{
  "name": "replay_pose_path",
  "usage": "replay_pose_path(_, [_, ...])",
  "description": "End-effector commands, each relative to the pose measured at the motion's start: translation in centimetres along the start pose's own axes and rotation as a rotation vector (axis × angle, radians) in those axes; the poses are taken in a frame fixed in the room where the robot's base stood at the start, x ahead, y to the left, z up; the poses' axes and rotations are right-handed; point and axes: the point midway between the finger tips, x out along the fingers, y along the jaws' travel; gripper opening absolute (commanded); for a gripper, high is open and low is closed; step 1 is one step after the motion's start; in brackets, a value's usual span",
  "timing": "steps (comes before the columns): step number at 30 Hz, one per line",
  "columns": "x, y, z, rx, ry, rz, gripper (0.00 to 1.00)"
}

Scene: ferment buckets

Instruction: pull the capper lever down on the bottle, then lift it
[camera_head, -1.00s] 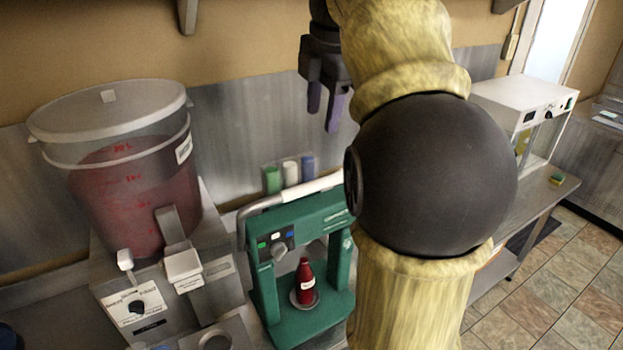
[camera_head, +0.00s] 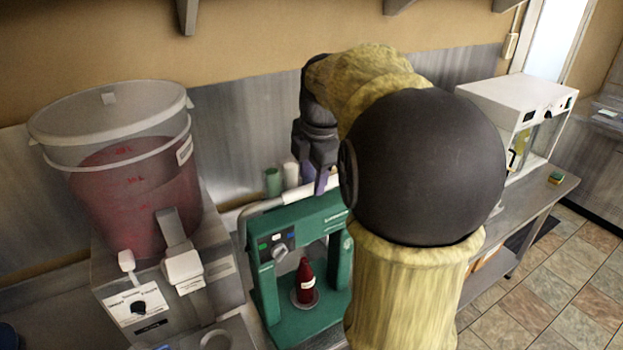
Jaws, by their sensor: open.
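The green capper (camera_head: 302,228) stands on the counter, and its grey and white lever (camera_head: 268,203) lies across its top. A dark red bottle (camera_head: 306,283) stands upright on the round plate inside the capper frame. My gripper (camera_head: 318,184) is open, with its purple fingers pointing down just above or behind the right part of the lever. Whether the fingers touch the lever cannot be told. My arm hides the right end of the lever and part of the capper's right side.
A large lidded bucket of red liquid (camera_head: 125,170) with a tap sits on a metal stand at the left. Green and white cylinders (camera_head: 273,181) stand behind the capper. A white machine (camera_head: 515,115) and a small sponge (camera_head: 556,178) are at the right.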

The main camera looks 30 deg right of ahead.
Motion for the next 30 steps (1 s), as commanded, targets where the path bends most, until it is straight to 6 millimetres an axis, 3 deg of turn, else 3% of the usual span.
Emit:
replay_pose_path(6, [2.1,0.0,0.0,0.000,0.001,-0.001,0.44])
replay_pose_path(14, [2.3,0.1,-0.1,-0.002,0.000,0.001,0.44])
replay_pose_path(17, [2.3,0.1,-0.1,-0.003,0.000,0.000,0.30])
replay_pose_path(21, [2.3,0.1,-0.1,-0.003,0.001,0.000,0.03])
replay_pose_path(30, [2.4,0.1,-0.1,-0.001,0.001,0.005,0.00])
